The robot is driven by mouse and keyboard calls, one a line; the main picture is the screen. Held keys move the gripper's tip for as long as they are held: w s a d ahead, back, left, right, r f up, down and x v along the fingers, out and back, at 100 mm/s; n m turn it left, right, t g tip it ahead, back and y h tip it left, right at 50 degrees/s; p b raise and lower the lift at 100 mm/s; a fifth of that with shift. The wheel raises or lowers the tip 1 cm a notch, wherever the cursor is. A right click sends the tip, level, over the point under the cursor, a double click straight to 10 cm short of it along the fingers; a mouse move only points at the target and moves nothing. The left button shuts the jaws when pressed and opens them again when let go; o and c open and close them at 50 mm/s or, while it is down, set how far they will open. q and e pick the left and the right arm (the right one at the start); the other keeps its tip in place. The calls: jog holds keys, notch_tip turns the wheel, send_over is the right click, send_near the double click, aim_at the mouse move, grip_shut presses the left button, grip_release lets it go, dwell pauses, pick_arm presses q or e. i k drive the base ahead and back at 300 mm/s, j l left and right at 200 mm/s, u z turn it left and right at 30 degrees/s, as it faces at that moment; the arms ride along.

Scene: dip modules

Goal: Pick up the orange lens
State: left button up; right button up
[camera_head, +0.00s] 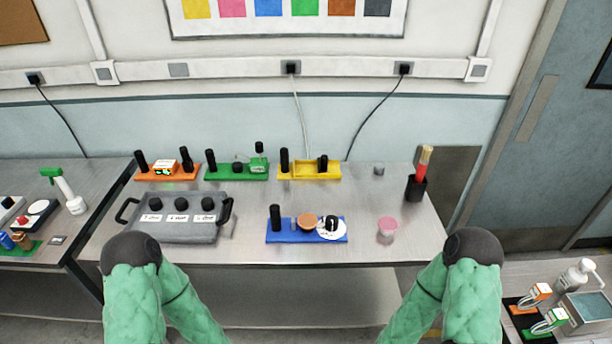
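A round orange piece (307,221), which looks like the orange lens, sits on the blue board (280,238) at the front middle of the metal table. A black post (275,217) stands to its left on the same board. A white disc with a black part (332,229) is close on its right. Both my arms show only as green-sleeved, bent links at the bottom of the view. Neither gripper is in view, so I cannot see whether they are open or hold anything.
Orange (180,177), green (237,175) and yellow (310,178) boards stand along the back. A grey tray (205,233) is at left. A pink cup (387,227) and black holder (415,188) are at right. Table is clear between yellow and blue boards.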

aim_at(307, 221)
jog(key=i+l, duration=0.15)
jog(key=l, duration=0.2)
jog(key=i+l, duration=0.35)
jog(key=l, duration=0.3)
jog(key=i+l, duration=0.15)
jog(key=l, duration=0.2)
jog(key=u, duration=0.05)
